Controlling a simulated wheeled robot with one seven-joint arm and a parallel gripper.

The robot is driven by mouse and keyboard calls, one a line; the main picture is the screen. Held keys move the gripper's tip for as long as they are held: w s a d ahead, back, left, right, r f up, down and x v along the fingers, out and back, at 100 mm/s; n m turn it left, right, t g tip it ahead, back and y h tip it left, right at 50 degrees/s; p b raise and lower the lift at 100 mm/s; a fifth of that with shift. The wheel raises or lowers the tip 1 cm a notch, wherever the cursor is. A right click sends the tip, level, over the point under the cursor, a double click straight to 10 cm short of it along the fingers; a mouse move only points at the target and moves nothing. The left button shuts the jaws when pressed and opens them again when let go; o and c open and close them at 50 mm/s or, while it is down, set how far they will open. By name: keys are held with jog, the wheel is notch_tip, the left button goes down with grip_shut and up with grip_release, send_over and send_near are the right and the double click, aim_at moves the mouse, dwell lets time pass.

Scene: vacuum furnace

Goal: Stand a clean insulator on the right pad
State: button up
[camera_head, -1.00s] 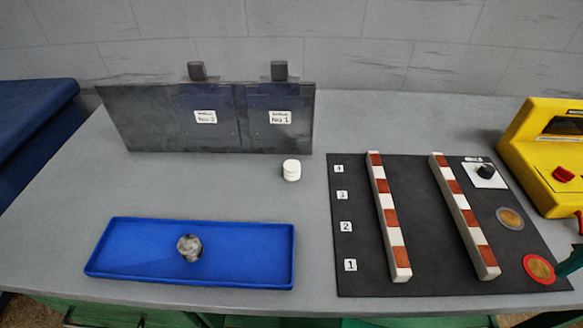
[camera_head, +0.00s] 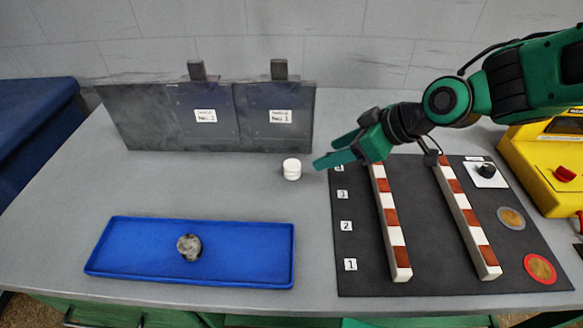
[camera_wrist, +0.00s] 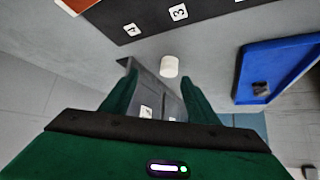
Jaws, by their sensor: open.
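A white cylindrical insulator (camera_head: 291,169) stands upright on the grey table, in front of the dark panel and left of the black mat. It also shows in the wrist view (camera_wrist: 169,67), ahead of and between my fingers. My gripper (camera_head: 326,150) is open and empty, just right of the insulator and not around it. A mottled grey, dirty-looking round piece (camera_head: 189,247) lies in the blue tray (camera_head: 120,262). At the mat's right side are a grey round pad (camera_head: 511,218) and a red-rimmed pad with a brown centre (camera_head: 539,268).
Two red-and-white striped bars (camera_head: 390,222) lie along the black mat (camera_head: 345,285) beside number labels. A dark panel (camera_head: 150,120) with two labelled doors stands at the back. A black knob (camera_head: 486,169) and a yellow box (camera_head: 545,150) are at the right. Table left of the insulator is clear.

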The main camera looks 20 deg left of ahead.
aim_at(292, 164)
jog(key=shift+n, duration=0.4)
jog(key=a+f, duration=0.2)
jog(key=a, duration=0.1)
jog(key=a+f, duration=0.1)
jog(key=a, duration=0.1)
jog(key=shift+a+f, duration=0.15)
jog(key=shift+a, duration=0.1)
jog(key=shift+s+x, duration=0.15)
jog(key=shift+x, duration=1.35)
jog(key=shift+s+x, duration=0.1)
jog(key=shift+x, duration=1.4)
jog(key=shift+a, duration=0.2)
jog(key=c, duration=1.2)
jog(key=shift+c, duration=0.4)
jog(key=shift+r, duration=0.25)
